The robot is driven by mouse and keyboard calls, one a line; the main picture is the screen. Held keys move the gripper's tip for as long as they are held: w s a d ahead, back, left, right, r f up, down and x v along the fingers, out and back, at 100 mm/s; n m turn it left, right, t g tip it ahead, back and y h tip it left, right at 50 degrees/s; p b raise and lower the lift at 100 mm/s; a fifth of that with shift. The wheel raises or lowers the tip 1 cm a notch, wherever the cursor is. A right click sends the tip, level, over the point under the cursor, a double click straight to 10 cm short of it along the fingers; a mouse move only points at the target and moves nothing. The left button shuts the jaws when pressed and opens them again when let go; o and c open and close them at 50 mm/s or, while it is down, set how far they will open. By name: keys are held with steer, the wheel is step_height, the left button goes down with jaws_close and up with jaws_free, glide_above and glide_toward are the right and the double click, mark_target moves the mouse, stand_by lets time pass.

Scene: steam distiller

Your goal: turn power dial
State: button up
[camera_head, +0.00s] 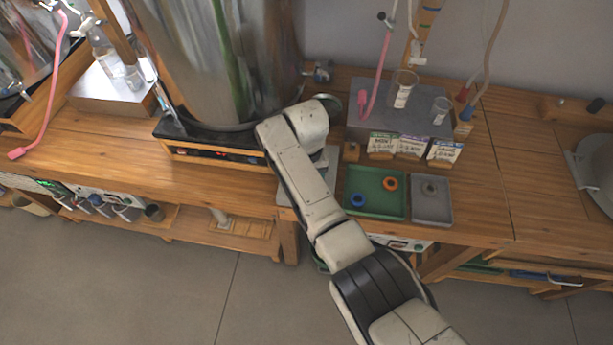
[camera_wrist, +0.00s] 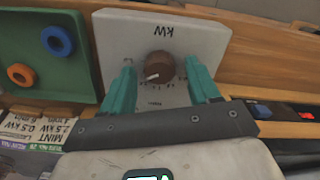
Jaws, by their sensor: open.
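The power dial (camera_wrist: 158,66) is a round brown knob with a white pointer mark, on a pale panel (camera_wrist: 120,28) marked "kW" in the wrist view. The lettering appears upside down there. My gripper (camera_wrist: 160,82) is open, with one teal finger on each side below the dial in the picture. I see a gap between the fingers and the knob, and cannot tell how far the fingertips are from the panel. In the head view my arm hides the dial and the gripper, and only a pale panel edge (camera_head: 288,192) shows beside the arm.
A green tray (camera_head: 376,208) with a blue ring and an orange ring lies right of the arm, with a grey tray (camera_head: 431,216) beside it. Labelled packets (camera_head: 411,146) stand behind. The large metal vessel (camera_head: 215,60) stands on a base left of the arm.

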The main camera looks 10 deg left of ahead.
step_height(320, 180, up, 11)
stand_by(0.7)
steer(key=shift+f, duration=0.1)
steer(key=s+d+f+m, duration=0.1)
steer(key=s+d+f, duration=0.55)
steer(key=d, duration=0.35)
steer(key=s+d+f+m, duration=0.1)
steer(key=s+d+f, duration=0.4)
steer(key=s+d, duration=0.3)
steer(key=s+d+r, duration=0.1)
steer(key=s+d, duration=0.6)
steer(key=s, duration=0.3)
steer(key=s+d+m+t, duration=0.1)
steer(key=s+d, duration=0.7)
steer(key=s, duration=0.3)
steer(key=shift+r+m, duration=0.3)
steer(key=shift+r, duration=0.1)
